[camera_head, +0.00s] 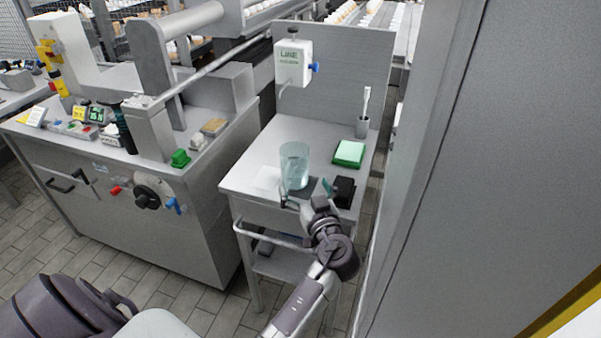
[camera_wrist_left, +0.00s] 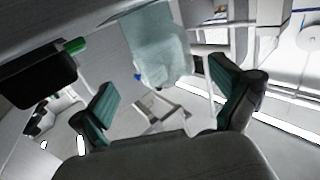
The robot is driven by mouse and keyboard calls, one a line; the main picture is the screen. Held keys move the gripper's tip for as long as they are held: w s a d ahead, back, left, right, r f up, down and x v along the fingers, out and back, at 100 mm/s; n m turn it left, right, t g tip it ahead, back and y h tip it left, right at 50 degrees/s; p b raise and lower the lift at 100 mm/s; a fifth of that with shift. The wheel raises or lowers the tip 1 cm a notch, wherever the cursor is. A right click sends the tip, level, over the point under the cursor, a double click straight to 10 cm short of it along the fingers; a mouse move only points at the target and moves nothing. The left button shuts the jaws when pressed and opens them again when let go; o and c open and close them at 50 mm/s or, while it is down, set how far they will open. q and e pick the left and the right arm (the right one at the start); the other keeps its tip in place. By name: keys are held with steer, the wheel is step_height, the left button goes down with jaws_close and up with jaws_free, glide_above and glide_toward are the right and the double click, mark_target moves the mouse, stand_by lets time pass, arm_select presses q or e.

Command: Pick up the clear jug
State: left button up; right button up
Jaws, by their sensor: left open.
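The clear jug (camera_head: 295,163), a pale, see-through, bluish vessel, stands upright on the small metal side table (camera_head: 250,165). My left gripper (camera_head: 306,194) is open at the table's front edge, just in front of the jug. In the left wrist view, the jug (camera_wrist_left: 158,45) appears beyond the gap between the two green-padded fingers (camera_wrist_left: 162,98), toward the top of the picture. The fingers are not closed around it, and I see nothing held. My right gripper does not show.
A black block (camera_head: 343,192) lies right of the jug, close to my gripper. A green-topped box (camera_head: 349,153) and a cup with a brush (camera_head: 363,125) stand behind it. A white dispenser (camera_head: 293,62) hangs on the back panel. A grey machine (camera_head: 150,175) stands left.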

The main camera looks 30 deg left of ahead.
mark_target(299, 173)
arm_select(q)
steer(key=x, duration=0.2)
steer(key=shift+w+a+r+p, duration=0.15)
steer(key=shift+w+a+p, duration=0.05)
steer(key=shift+w+p, duration=0.15)
steer(key=shift+w+a, duration=0.15)
steer(key=shift+a, duration=0.15)
steer(key=x, duration=0.2)
steer(key=p+x, duration=0.1)
steer(key=shift+w+a+f, duration=0.2)
steer(key=shift+w+f, duration=0.05)
steer(key=shift+w, duration=0.1)
steer(key=shift+w+a+f, duration=0.1)
steer(key=shift+w+a, duration=0.1)
steer(key=shift+a, duration=0.05)
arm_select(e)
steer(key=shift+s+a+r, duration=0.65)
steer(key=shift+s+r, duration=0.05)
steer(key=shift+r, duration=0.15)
arm_select(q)
steer(key=c, duration=1.3)
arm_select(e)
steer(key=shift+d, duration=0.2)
